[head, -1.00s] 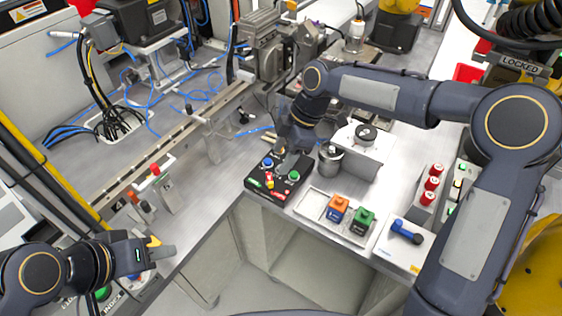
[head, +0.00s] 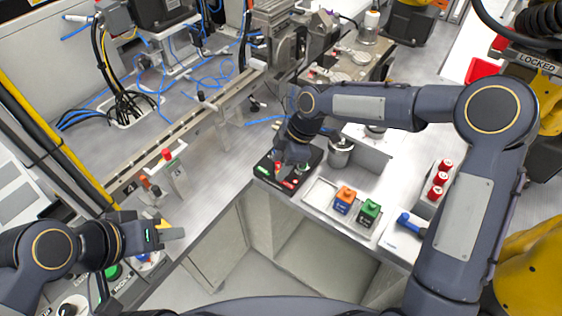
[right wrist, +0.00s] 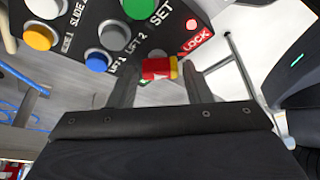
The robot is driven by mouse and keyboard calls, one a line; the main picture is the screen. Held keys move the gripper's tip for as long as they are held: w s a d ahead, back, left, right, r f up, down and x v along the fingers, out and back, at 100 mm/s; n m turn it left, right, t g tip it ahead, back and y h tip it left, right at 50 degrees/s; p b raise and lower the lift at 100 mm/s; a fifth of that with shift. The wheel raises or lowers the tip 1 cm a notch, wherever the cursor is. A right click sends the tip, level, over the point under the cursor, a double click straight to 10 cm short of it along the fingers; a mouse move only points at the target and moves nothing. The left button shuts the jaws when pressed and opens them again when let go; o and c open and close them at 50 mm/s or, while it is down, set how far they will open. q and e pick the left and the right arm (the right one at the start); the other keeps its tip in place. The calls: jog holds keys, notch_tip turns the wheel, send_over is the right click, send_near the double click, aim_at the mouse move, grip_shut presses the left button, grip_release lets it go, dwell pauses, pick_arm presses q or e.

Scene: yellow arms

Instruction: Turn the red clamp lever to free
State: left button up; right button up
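The red clamp lever (right wrist: 160,68), red with a yellow end, shows in the right wrist view beside a lit red LOCK label (right wrist: 195,42) on a black button box. My right gripper (right wrist: 162,83) is open, with one finger on each side of the lever; I cannot tell whether they touch it. In the head view the right gripper (head: 290,160) is down over the black box (head: 266,170) and hides much of it. My left gripper (head: 172,232) hangs at the lower left, away from the box; its finger gap is unclear.
Colored buttons crowd close to the lever, including a green one (right wrist: 137,8) and a blue one (right wrist: 97,61). Right of the box stand a metal cylinder (head: 340,152), a tray with orange (head: 345,196) and green (head: 370,210) blocks, and a blue handle (head: 410,222).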

jog(key=c, duration=0.7)
jog(key=shift+o, duration=0.2)
jog(key=shift+s+f+m+t+b, duration=0.15)
jog(key=shift+m+t+b, duration=0.45)
jog(key=shift+m+b, duration=1.1)
jog(key=m+t+b, duration=0.1)
jog(key=m+b, duration=0.2)
jog(key=m, duration=0.1)
jog(key=shift+a+t+b, duration=0.15)
jog(key=shift+t+b, duration=0.2)
jog(key=shift+t, duration=0.05)
jog(key=m+h+b, duration=0.1)
jog(key=m, duration=0.2)
jog(key=m+t+h+b, duration=0.1)
jog(key=m+b, duration=0.1)
jog(key=shift+s+a+m+t, duration=0.1)
jog(key=shift+a+m+t, duration=0.05)
jog(key=shift+m+t, duration=0.2)
jog(key=m+b, duration=0.1)
jog(key=m, duration=0.1)
jog(key=m+h+b, duration=0.1)
jog(key=m, duration=0.1)
jog(key=shift+a+m+t+h, duration=0.1)
jog(key=shift+m+t+h, duration=0.15)
jog(key=shift+m+h, duration=0.1)
jog(key=o, duration=1)
